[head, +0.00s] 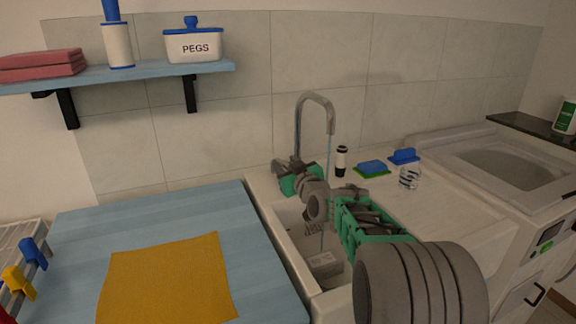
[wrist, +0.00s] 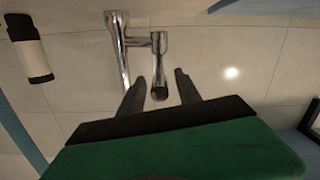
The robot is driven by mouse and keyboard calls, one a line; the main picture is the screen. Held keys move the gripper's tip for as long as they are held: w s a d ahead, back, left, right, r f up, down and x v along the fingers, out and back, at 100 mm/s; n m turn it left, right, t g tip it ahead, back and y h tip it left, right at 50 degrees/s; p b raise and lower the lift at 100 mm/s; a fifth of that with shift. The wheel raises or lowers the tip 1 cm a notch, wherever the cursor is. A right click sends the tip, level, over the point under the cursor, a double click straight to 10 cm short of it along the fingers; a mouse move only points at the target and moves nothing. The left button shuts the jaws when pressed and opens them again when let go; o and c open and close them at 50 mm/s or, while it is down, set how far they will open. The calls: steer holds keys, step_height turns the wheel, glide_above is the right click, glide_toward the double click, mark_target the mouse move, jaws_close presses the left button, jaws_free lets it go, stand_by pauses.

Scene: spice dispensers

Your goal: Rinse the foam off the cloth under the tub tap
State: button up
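The tub tap (head: 318,98) is a tall curved metal spout at the back of the white tub (head: 281,237). A thin bluish stream (head: 324,190) runs down from it into the tub. My gripper (head: 284,167) is at the tap's base, where its fingers are hard to make out. In the wrist view my gripper (wrist: 160,82) is open, with its two dark fingers on either side of the end of a metal tap part (wrist: 159,65). Contact cannot be told. A flat yellow cloth (head: 168,280) lies on the blue worktop; no foam shows on it.
A pale block (head: 326,263) sits low in the tub. A shelf (head: 150,70) hangs at upper left. The blue worktop (head: 215,215) is clear around the cloth.

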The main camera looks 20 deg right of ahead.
steer(key=shift+o, duration=0.5)
steer(key=s, duration=0.7)
steer(key=shift+s+d+r, duration=0.25)
steer(key=shift+s+d, duration=0.1)
steer(key=shift+s, duration=0.05)
